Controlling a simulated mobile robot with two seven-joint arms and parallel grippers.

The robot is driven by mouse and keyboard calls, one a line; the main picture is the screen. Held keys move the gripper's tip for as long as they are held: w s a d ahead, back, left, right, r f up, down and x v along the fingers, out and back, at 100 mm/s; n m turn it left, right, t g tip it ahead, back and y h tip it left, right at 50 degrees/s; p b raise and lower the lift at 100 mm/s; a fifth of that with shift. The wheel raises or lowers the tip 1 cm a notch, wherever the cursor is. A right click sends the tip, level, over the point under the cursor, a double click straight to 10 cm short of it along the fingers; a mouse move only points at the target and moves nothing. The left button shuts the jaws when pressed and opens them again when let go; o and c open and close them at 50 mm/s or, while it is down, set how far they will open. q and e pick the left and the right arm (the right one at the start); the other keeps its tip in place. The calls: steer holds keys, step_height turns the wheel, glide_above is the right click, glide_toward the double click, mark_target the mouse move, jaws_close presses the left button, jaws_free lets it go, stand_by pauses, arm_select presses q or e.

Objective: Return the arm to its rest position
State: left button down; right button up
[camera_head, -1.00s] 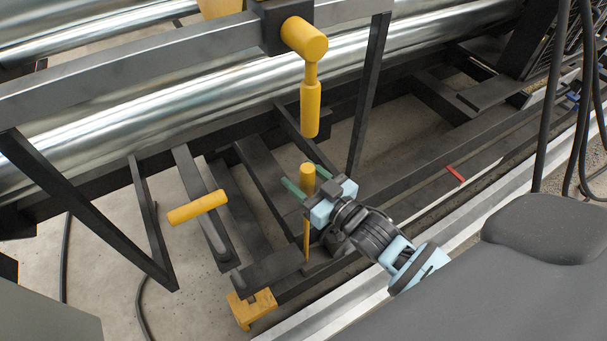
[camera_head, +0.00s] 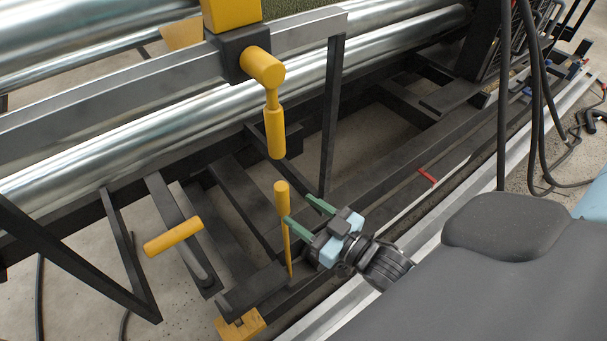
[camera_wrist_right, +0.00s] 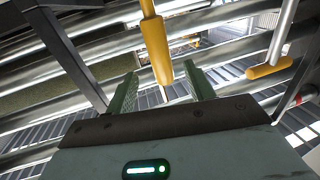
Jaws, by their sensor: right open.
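My right gripper (camera_head: 306,214) is in the lower middle of the head view, with its two green fingers apart and nothing between them. It is just right of an upright yellow lever (camera_head: 283,215) and apart from it. In the right wrist view the open green fingers (camera_wrist_right: 160,92) point toward the machine. A yellow hanging handle (camera_wrist_right: 157,50) shows beyond them there, and the same handle (camera_head: 275,125) hangs above the gripper in the head view. My left gripper is in neither view.
A yellow horizontal handle (camera_head: 173,237) is left of the lever. Black cables (camera_head: 535,110) hang at the right.

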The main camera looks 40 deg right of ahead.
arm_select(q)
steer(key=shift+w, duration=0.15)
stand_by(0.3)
